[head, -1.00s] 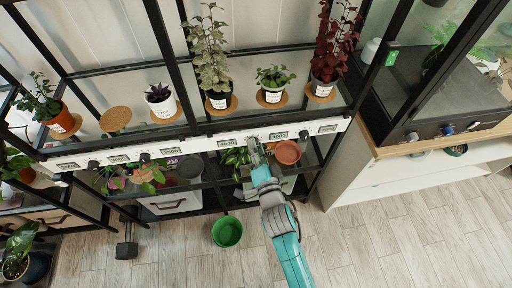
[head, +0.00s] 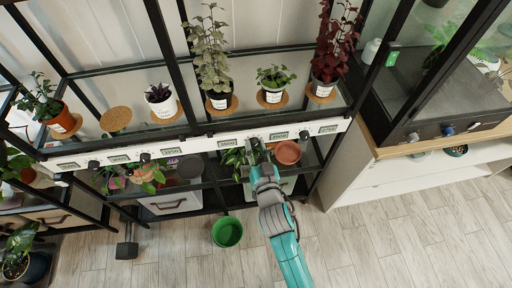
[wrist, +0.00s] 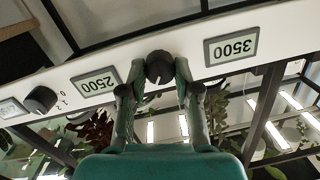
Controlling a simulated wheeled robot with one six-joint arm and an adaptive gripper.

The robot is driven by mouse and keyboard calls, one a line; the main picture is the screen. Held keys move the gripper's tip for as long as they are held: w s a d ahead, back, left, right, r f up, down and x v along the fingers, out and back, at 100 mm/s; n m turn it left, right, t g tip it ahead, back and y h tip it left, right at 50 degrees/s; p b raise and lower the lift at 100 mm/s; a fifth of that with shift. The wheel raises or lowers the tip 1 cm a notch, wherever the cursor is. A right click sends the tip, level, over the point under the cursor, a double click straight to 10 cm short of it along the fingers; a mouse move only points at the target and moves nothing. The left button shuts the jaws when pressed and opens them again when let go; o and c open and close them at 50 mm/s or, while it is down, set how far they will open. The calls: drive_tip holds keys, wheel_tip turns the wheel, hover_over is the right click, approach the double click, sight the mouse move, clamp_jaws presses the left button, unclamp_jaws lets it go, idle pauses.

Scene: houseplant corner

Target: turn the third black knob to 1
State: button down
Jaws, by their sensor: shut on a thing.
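A white strip (head: 203,146) along the shelf front carries several black knobs and small displays. The third black knob (wrist: 159,66) from the left is between my gripper's fingertips (wrist: 158,77), which close on it from both sides. In the head view my gripper (head: 257,150) reaches up to the strip at this knob and hides most of it. A pale pointer mark shows on the knob's lower part in the wrist view; its scale is hidden. The displays beside it read 3500 (wrist: 231,46) and 2500 (wrist: 96,85), upside down in the wrist view.
Another black knob (wrist: 41,99), with scale numbers, is along the strip. Potted plants on cork mats stand on the glass shelf above. A terracotta pot (head: 287,153) is just right of my gripper. A green bucket (head: 227,232) stands on the floor, which is open at the lower right.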

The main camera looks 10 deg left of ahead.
drive_tip(key=n, duration=0.6)
drive_tip(key=shift+a+n+h, duration=0.1)
drive_tip(key=shift+n+h, duration=0.3)
drive_tip(key=n, duration=0.3)
drive_tip(key=shift+h, duration=0.3)
drive_tip(key=shift+a+n+h, duration=0.1)
drive_tip(key=shift+n+h, duration=0.2)
drive_tip(key=shift+n, duration=1.3)
drive_tip(key=shift+f+n, duration=0.1)
drive_tip(key=shift+n, duration=0.2)
drive_tip(key=c, duration=0.8)
unclamp_jaws()
drive_tip(key=shift+s, duration=0.1)
drive_tip(key=v, duration=1.2)
drive_tip(key=shift+f, duration=0.2)
